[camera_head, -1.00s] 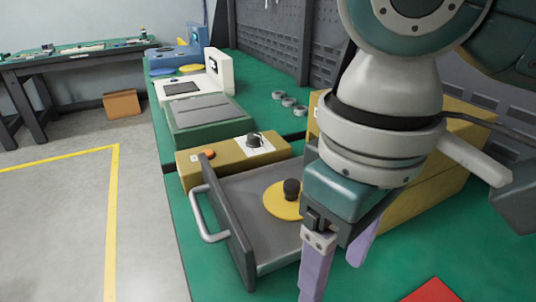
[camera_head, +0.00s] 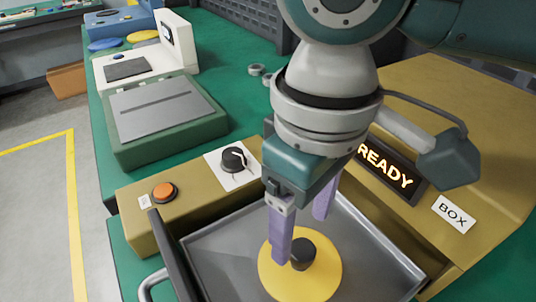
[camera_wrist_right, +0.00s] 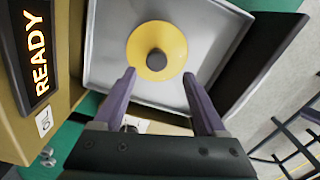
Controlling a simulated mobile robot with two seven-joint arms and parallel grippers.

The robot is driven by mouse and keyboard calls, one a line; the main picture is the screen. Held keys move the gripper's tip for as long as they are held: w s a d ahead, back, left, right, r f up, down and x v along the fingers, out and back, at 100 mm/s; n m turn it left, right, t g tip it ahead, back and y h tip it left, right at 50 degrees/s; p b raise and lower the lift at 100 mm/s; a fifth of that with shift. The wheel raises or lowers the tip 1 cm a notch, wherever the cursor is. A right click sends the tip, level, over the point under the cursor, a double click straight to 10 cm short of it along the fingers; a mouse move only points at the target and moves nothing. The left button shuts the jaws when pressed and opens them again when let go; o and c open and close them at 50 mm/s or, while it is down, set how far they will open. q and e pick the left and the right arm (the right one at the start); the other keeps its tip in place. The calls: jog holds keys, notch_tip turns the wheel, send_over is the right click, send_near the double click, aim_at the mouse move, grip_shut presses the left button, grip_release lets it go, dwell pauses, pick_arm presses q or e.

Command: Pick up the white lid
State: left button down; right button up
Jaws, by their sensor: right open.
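I see no white lid in either current view. A round yellow lid (camera_head: 328,277) with a black knob (camera_head: 303,252) lies in a grey open drawer (camera_head: 218,248). The wrist view shows the same yellow lid (camera_wrist_right: 175,38) and knob (camera_wrist_right: 156,60) from above. My right gripper (camera_head: 300,240) is open, its two purple fingers pointing down over the lid. In the wrist view the fingertips (camera_wrist_right: 159,75) stand apart on both sides of the knob's line, seemingly not touching it. In the head view one finger partly covers the lid. My left gripper is not in view.
The drawer belongs to a yellow box (camera_head: 445,125) with a lit READY display (camera_head: 386,168). A ledge with an orange button (camera_head: 165,193) and black dial (camera_head: 233,159) adjoins it. A green device (camera_head: 165,122) and a white device (camera_head: 130,67) stand behind.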

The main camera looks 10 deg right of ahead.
aim_at(302, 248)
jog(key=f, duration=0.3)
jog(key=f+b, duration=0.1)
jog(key=f, duration=0.1)
jog(key=shift+d+f, duration=0.25)
jog(key=shift+f, duration=0.1)
grip_shut()
jog(key=shift+w, duration=0.1)
dwell(0.5)
